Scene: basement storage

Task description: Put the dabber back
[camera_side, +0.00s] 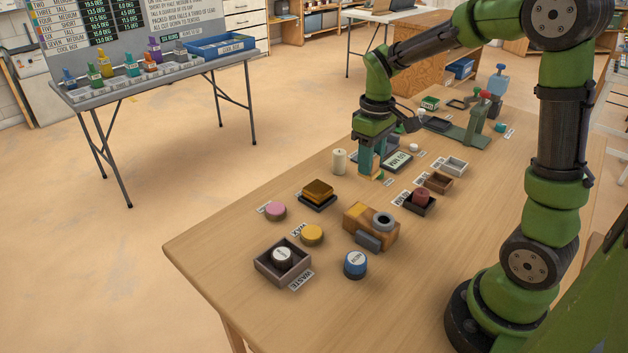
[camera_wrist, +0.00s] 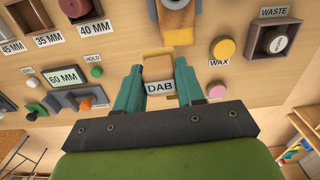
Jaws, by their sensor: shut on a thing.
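The dabber is a small tan block (camera_wrist: 157,67) held between the two teal fingers of my gripper (camera_wrist: 160,71) in the wrist view. The DAB label (camera_wrist: 160,88) lies just in front of the block. In the side view my gripper (camera_side: 370,172) points down near the middle of the table. Only a little tan of the dabber shows below its fingers there. The dabber's underside is hidden, and I cannot tell whether it touches the table.
A cream cylinder (camera_side: 339,161) and a 60 MM display (camera_side: 397,160) stand close to my gripper.

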